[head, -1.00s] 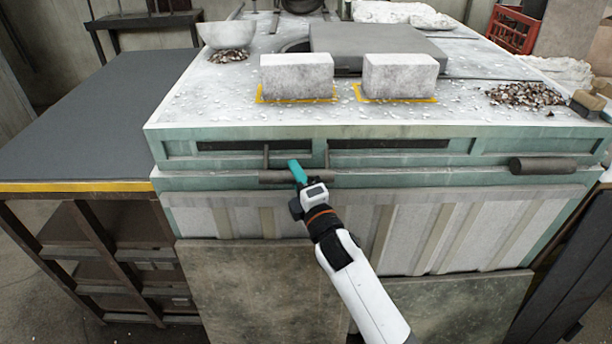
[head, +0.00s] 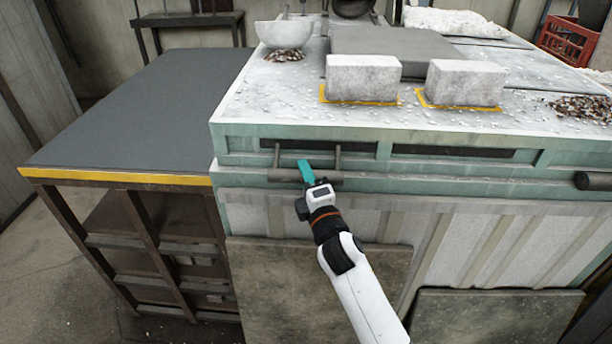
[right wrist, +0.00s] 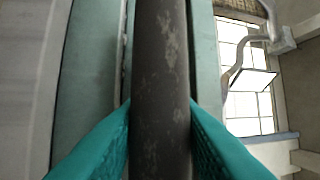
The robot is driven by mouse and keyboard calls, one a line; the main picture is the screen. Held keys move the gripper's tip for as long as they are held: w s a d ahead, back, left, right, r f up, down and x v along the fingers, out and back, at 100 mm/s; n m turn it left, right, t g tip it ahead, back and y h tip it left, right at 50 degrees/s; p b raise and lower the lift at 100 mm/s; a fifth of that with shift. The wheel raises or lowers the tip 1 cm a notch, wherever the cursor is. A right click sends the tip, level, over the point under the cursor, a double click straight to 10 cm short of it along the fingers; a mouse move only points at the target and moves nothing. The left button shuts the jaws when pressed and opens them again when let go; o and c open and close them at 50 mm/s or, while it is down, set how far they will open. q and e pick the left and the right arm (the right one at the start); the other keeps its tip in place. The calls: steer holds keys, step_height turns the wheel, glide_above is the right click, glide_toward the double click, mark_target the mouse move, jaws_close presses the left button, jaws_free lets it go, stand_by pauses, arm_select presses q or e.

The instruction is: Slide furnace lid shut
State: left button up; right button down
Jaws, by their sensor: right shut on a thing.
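The furnace lid (head: 390,45) is a flat grey slab on top of the pale, frosted furnace (head: 300,112). No dark opening shows clearly beside the lid now. A dark bar handle (head: 332,177) hangs on two arms at the furnace's green front, near the left end of the front slots. My right gripper (head: 306,174) is shut on the bar handle. In the right wrist view the teal fingers of the gripper (right wrist: 160,125) lie on both sides of the worn bar handle (right wrist: 160,60). My left gripper is not in view.
Two pale blocks (head: 362,80) (head: 464,84) stand in yellow outlines before the lid. A bowl (head: 283,34) sits over rubble at the back left, with more rubble (head: 582,109) at right. A dark bench (head: 125,120) adjoins the furnace's left side; its top is clear.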

steer(key=c, duration=1.5)
jaws_free()
steer(key=shift+f, duration=0.15)
steer(key=o, duration=0.4)
steer(key=shift+s+d, duration=0.1)
steer(key=b+v, duration=0.1)
steer(key=v, duration=1.1)
steer(key=shift+b, duration=0.35)
